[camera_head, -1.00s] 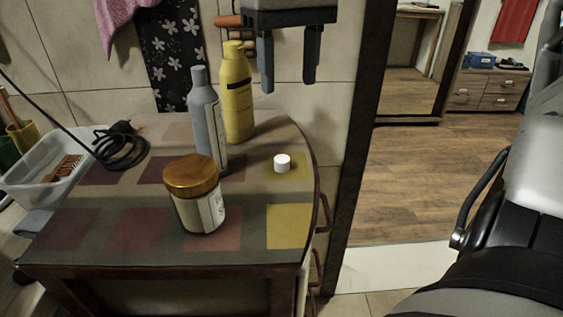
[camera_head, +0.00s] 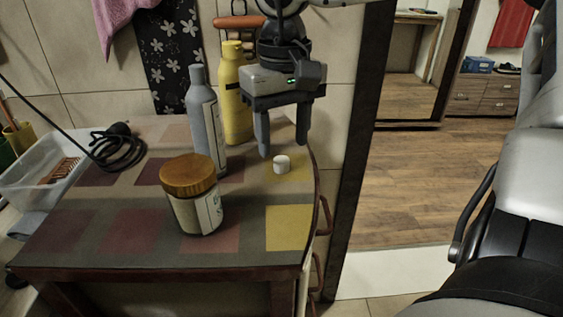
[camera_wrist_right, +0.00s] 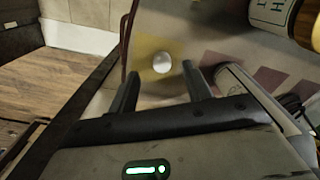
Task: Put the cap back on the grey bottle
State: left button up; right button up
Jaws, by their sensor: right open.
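The grey bottle (camera_head: 203,122) stands upright on the small table, left of the yellow bottle. A small white cap (camera_head: 281,164) lies on the table near its right edge; it also shows in the right wrist view (camera_wrist_right: 162,63), beyond the fingers and between their lines. My right gripper (camera_head: 284,150) is open and empty, pointing down just above and behind the cap, apart from it. Its two fingers also show in the right wrist view (camera_wrist_right: 160,85). My left gripper is not in view.
The yellow bottle (camera_head: 238,100) stands close beside the grey one. A jar with a golden lid (camera_head: 189,176) stands in front. A clear bin (camera_head: 45,175) and a coiled black cable (camera_head: 120,150) are at the left. The table's front right (camera_head: 289,228) is clear.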

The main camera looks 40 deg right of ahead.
aim_at(282, 160)
notch_tip(282, 160, down, 3)
jog(key=shift+a+f, duration=0.15)
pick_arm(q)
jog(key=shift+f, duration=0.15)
pick_arm(e)
jog(key=c, duration=1)
jog(key=shift+c, duration=0.2)
pick_arm(q)
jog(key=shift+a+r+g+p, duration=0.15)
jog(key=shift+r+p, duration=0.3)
jog(key=shift+p, duration=0.75)
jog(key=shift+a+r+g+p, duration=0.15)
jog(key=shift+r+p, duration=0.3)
jog(key=shift+p, duration=0.75)
pick_arm(e)
notch_tip(282, 160, up, 28)
